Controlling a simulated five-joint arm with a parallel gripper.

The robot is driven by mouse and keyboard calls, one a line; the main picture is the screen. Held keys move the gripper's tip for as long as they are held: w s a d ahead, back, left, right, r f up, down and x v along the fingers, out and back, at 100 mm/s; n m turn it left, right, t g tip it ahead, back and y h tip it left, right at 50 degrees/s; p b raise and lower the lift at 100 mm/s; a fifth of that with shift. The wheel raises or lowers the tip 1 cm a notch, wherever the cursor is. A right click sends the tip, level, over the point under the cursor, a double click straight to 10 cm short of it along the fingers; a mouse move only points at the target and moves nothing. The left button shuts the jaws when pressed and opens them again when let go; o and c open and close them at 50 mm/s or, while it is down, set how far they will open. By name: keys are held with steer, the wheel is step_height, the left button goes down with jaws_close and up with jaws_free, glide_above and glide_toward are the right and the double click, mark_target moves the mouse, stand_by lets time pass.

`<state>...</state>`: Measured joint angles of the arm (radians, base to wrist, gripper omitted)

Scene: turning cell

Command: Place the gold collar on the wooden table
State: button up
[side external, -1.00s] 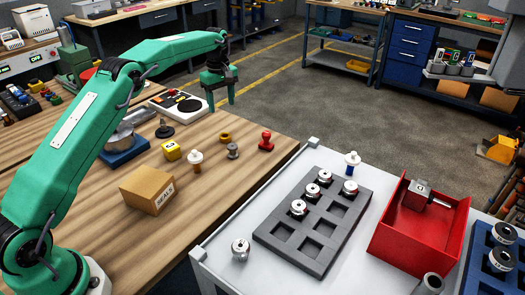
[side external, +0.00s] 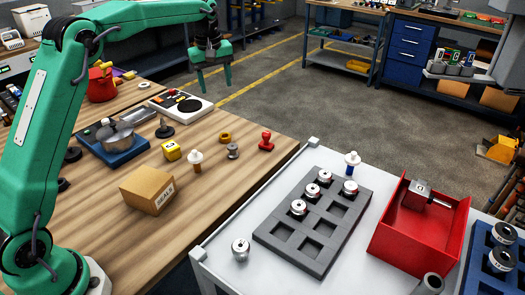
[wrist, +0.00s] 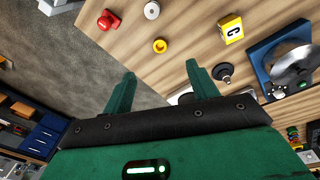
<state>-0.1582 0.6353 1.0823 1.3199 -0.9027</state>
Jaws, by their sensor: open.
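The gold collar (side external: 225,137) is a small ring lying on the wooden table (side external: 110,215), near its right edge. It also shows in the wrist view (wrist: 160,46), ahead of the fingers, with nothing touching it. My gripper (side external: 216,88) is green and open, with nothing between its fingers. It is raised beyond the table's far edge, up and slightly left of the collar in the side view. Its two spread fingers also show in the wrist view (wrist: 161,72).
Near the collar stand a grey spool (side external: 233,151), a red knobbed piece (side external: 266,141), a yellow block (side external: 171,151) and a white-topped bottle (side external: 195,161). A cardboard box (side external: 147,189) is nearer. A grey slotted tray (side external: 272,235) and red bin (side external: 405,255) occupy the cart at right.

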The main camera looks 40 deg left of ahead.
steer(key=s+d+r+m+t, duration=0.1)
steer(key=s+d+r+m, duration=0.25)
steer(key=s, duration=0.55)
steer(key=s+d+r+m+t, duration=0.1)
steer(key=s+d+r+m, duration=0.3)
steer(key=s, duration=0.5)
steer(key=s+d+f+m+t, duration=0.1)
steer(key=s+f+m, duration=0.1)
steer(key=s, duration=0.6)
steer(key=s+f+m+t, duration=0.1)
steer(key=s+f+m, duration=0.1)
steer(key=s, duration=0.7)
steer(key=shift+s+d+f+m, duration=0.25)
steer(key=shift+d+f+m, duration=0.1)
steer(key=shift+f, duration=0.25)
